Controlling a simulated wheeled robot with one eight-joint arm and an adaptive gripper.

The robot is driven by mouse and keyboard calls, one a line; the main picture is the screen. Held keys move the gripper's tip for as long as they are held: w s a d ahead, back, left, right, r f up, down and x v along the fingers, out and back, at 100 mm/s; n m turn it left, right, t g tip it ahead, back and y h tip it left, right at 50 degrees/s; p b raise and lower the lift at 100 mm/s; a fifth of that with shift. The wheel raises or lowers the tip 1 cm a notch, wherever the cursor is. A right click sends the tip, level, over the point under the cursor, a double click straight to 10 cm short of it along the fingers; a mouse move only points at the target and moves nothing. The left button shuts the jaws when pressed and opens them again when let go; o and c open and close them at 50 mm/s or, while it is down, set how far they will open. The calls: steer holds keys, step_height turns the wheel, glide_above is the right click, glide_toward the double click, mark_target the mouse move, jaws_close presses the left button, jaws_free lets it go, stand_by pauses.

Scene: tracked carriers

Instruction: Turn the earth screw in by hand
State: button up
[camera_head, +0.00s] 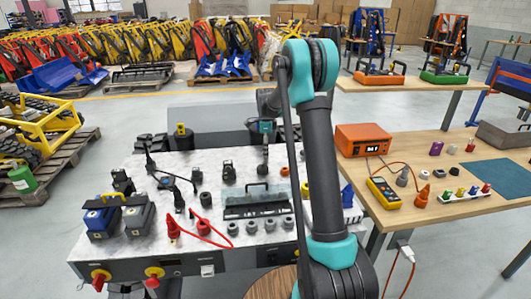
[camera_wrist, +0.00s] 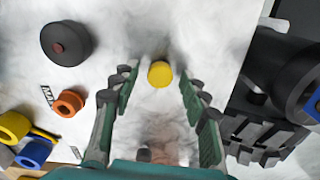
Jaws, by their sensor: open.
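A yellow round knob or screw head (camera_wrist: 160,74) stands on a white marbled surface (camera_wrist: 120,20) in the wrist view. I cannot tell for sure that it is the earth screw. My gripper (camera_wrist: 158,76) is open, with one finger on each side of the yellow piece and a visible gap on both sides. Neither finger appears to touch it. In the head view my gripper (camera_head: 264,150) is small and dark at the back of the grey worktop (camera_head: 150,215); what lies between its fingers cannot be made out there.
In the wrist view a black round knob (camera_wrist: 66,43), an orange ring (camera_wrist: 69,103) and blue (camera_wrist: 34,153) and yellow (camera_wrist: 14,127) rings lie left; dark blocky parts (camera_wrist: 262,130) crowd the right. The head view shows a clear tray (camera_head: 257,208) and red leads (camera_head: 203,228).

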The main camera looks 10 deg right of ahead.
steer(key=n, duration=1.2)
steer(key=shift+n, duration=0.4)
steer(key=n, duration=0.4)
steer(key=shift+c, duration=0.4)
